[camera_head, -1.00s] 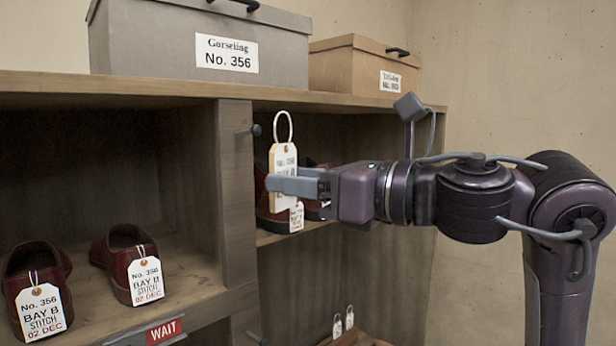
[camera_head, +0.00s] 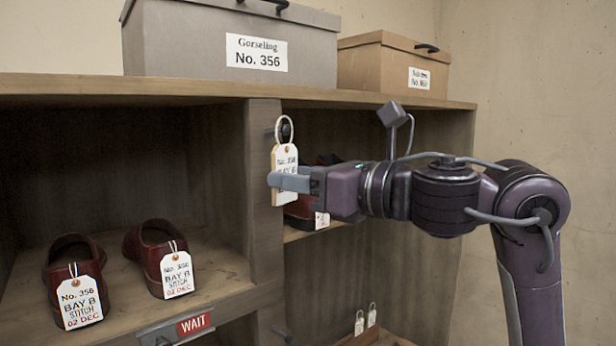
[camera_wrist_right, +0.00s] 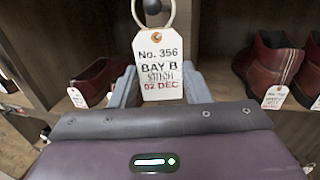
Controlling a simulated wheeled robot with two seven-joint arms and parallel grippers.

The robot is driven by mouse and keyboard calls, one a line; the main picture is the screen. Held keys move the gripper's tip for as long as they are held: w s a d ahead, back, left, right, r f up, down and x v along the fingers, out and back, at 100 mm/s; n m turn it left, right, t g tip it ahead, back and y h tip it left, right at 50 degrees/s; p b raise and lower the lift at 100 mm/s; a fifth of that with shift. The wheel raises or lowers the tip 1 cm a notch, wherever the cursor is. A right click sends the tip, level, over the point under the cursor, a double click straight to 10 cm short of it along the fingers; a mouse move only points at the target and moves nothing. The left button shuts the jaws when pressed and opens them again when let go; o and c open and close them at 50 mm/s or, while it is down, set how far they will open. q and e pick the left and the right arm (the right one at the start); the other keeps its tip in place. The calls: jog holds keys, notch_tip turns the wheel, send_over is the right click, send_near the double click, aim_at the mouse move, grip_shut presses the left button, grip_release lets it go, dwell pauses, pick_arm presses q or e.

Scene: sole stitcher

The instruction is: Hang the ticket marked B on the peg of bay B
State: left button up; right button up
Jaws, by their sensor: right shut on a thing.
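My right gripper (camera_head: 284,183) is shut on a white ticket (camera_head: 285,160), held upright in front of the post (camera_head: 264,210) between two bays. In the right wrist view the ticket (camera_wrist_right: 160,68) reads No. 356, BAY B, STITCH, 02 DEC. Its pale string loop (camera_head: 279,122) stands up above it. The dark peg (camera_head: 287,130) on the post shows through the loop in the head view, and a round end (camera_wrist_right: 152,6) shows inside the loop in the wrist view. I cannot tell whether the loop is around the peg or just in front. My left gripper is out of view.
Dark red shoes with BAY B tickets (camera_head: 80,302) stand in the left bay above a WAIT sign (camera_head: 194,324). More tagged shoes stand behind my gripper. A lower peg (camera_head: 283,335) sticks out below. Grey (camera_head: 190,45) and tan (camera_head: 375,66) boxes rest on top.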

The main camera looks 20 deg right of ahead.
jog(key=shift+w+a+f+b, duration=0.25)
jog(key=shift+w, duration=0.4)
jog(key=shift+w+a+f+b, duration=0.2)
jog(key=shift+w+f+b, duration=0.05)
jog(key=shift+w, duration=0.35)
jog(key=o, duration=1)
jog(key=shift+o, duration=0.2)
